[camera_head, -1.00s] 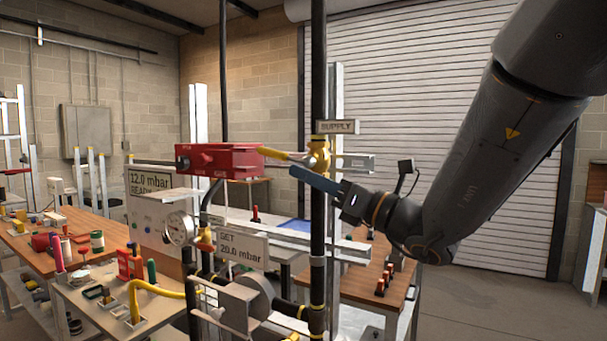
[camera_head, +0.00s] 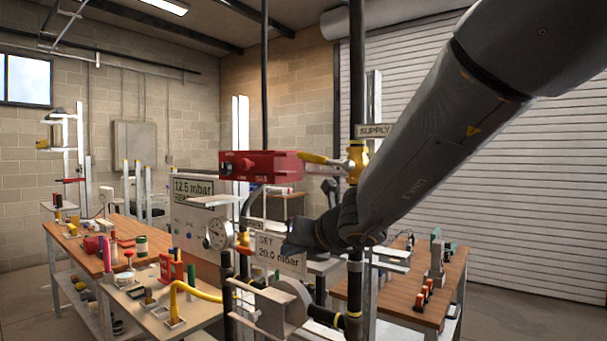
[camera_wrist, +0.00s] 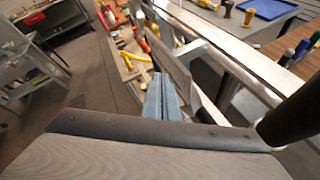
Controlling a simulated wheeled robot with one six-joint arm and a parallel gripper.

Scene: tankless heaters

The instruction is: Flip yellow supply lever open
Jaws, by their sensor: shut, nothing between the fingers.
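The yellow supply lever (camera_head: 318,158) points left from the yellow valve (camera_head: 357,160) on the dark vertical pipe, under the SUPPLY sign (camera_head: 374,131). It lies roughly level, and its left end is at the right end of a red box (camera_head: 262,166). My gripper (camera_head: 290,249) is shut and empty, below and to the left of the valve in the picture, by the SET 20.0 mbar sign (camera_head: 272,252). The wrist view shows its blue fingers (camera_wrist: 162,98) together. The lever cannot be made out in the wrist view.
A pressure gauge (camera_head: 218,234) and a display panel (camera_head: 193,187) reading about 12 mbar stand left of my gripper. A yellow hose (camera_head: 196,294) runs over the front bench. Pipes, brackets and a right-hand bench (camera_head: 408,301) crowd the space under my arm.

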